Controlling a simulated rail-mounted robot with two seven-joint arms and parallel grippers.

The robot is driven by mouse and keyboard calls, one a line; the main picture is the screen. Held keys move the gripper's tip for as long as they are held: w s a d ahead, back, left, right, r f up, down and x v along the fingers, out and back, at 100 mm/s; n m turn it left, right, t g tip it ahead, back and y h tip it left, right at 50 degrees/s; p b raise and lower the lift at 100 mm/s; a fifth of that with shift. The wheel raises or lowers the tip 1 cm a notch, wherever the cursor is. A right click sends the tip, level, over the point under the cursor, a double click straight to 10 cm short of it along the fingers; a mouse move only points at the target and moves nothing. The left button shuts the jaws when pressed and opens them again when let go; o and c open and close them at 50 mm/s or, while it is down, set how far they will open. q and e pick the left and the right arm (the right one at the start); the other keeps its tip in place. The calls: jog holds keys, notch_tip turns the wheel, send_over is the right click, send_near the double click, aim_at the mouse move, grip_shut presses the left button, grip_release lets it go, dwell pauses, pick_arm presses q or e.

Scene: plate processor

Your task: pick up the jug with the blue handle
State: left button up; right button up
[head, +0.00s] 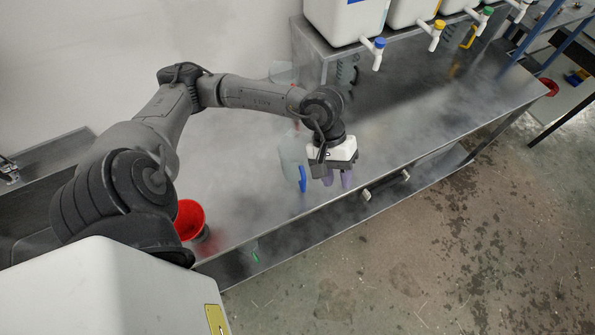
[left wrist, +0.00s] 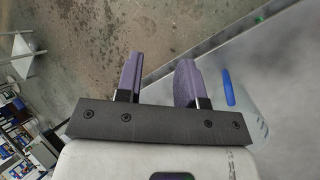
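The jug (head: 289,157) is translucent grey with an upright blue handle (head: 302,179). It stands on the steel bench, and my arm is just to its right in the head view. In the left wrist view, the jug (left wrist: 252,118) is at the right, and its blue handle lies just right of the right finger. My left gripper (head: 337,181) points down beside the handle, with its purple fingers apart and nothing between them. The gap between the fingers also shows in the left wrist view (left wrist: 160,72). The handle is outside this gap. My right gripper is out of view.
A red funnel-like vessel (head: 190,219) stands near the bench's front left. White containers (head: 346,18) with coloured taps sit on a raised steel shelf (head: 395,48) at the back. Another translucent vessel (head: 281,72) is partly behind my arm. The bench's front edge is close to the gripper.

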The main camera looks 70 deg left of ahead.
pick_arm(q)
jog(key=a+f+m+y+b, duration=0.2)
jog(key=a+y, duration=0.5)
jog(key=a, duration=0.6)
send_near(298, 167)
jog(key=shift+g, duration=0.3)
jog(key=w+f, duration=0.1)
jog(key=w, duration=0.1)
jog(key=w+f, duration=0.1)
jog(key=f, duration=0.1)
jog(key=shift+w+a+f, duration=0.2)
jog(key=shift+w+f, duration=0.1)
jog(key=shift+w, duration=0.1)
jog(key=shift+a+f+p, duration=0.2)
jog(key=shift+f+p, duration=0.2)
jog(key=shift+f, duration=3)
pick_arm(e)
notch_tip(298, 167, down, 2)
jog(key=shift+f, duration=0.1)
pick_arm(q)
jog(key=shift+c, duration=0.2)
grip_shut()
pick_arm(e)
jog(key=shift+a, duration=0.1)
